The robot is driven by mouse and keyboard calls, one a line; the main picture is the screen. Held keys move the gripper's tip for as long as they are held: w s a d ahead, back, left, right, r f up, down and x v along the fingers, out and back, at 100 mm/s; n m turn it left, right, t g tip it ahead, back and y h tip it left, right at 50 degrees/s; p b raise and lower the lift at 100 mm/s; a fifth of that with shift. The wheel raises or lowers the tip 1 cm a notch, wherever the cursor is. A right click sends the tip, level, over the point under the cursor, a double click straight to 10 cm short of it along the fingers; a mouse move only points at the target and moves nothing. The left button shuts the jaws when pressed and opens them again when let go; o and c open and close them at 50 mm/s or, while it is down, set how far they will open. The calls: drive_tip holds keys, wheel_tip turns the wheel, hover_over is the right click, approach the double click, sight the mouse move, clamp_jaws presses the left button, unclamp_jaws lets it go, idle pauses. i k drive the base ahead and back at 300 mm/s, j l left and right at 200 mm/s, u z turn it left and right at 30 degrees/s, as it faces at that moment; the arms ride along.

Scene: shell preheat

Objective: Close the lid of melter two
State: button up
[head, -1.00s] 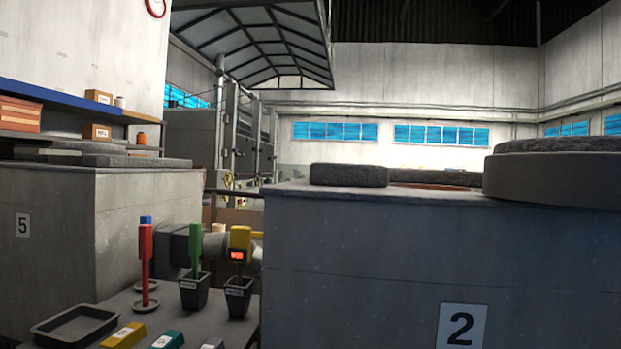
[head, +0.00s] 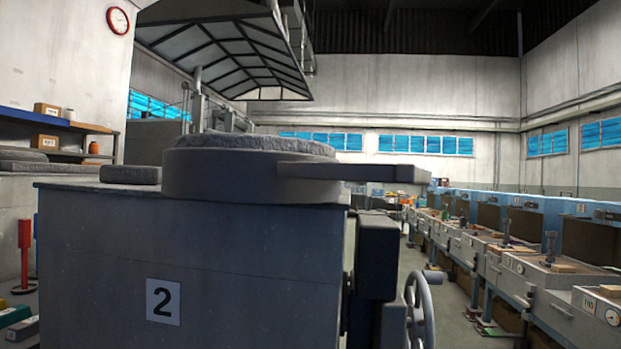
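Melter two (head: 230,240) is a large grey box with a "2" plate (head: 163,302) on its front, in the left half of the head view. Its lid (head: 240,173) is a thick grey disc with a rough, paler top, at the right part of the melter's top. A flat grey arm (head: 350,172) runs from the lid to the right, past the melter's edge. The melter's opening is hidden at this low angle, so I cannot tell how the lid sits over it. My gripper is not in view.
A handwheel (head: 421,308) and a dark grey housing (head: 377,255) stand at the melter's right side. A rough grey slab (head: 130,174) lies left of the lid. A row of workbenches (head: 510,265) lines the right, with open floor between. A red tool (head: 25,250) stands at left.

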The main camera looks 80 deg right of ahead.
sight(235, 168)
drive_tip(key=k+z, duration=0.2)
drive_tip(key=z, duration=0.2)
drive_tip(key=k+l+z, duration=0.1)
drive_tip(key=z, duration=0.25)
drive_tip(key=k+l+z, duration=0.2)
drive_tip(key=z, duration=0.2)
drive_tip(key=k+z, duration=0.1)
drive_tip(key=z, duration=0.2)
drive_tip(key=k+j+z, duration=0.3)
drive_tip(key=i, duration=0.05)
